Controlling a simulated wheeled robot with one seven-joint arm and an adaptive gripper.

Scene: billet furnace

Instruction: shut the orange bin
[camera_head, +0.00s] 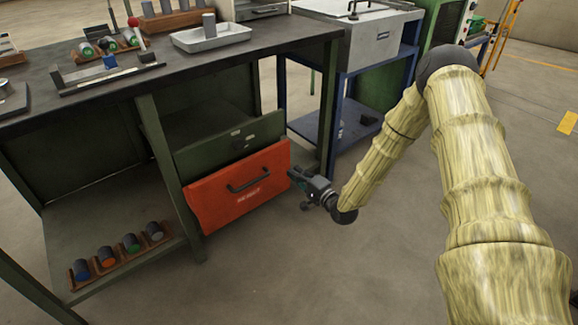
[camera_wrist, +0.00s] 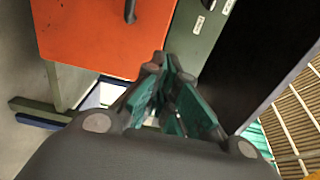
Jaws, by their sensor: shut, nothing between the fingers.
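The orange bin (camera_head: 228,207) is under the workbench, below a dark green drawer (camera_head: 225,145). Its orange front has a dark handle (camera_head: 248,180) and a small label. The front appears to stand out past the bench leg on its left; how far it is open I cannot tell. My gripper (camera_head: 292,174) is at the right edge of the orange front, with its fingers pointing toward it. In the wrist view the fingers (camera_wrist: 166,62) are together and empty, close to the edge of the orange front (camera_wrist: 85,35). Whether they touch it I cannot tell.
The workbench (camera_head: 110,95) carries racks and a metal tray (camera_head: 210,37). A rack of several cylinders (camera_head: 118,252) lies on its lower shelf. A blue-framed stand (camera_head: 340,125) is behind my gripper. Floor in front of the bin is clear.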

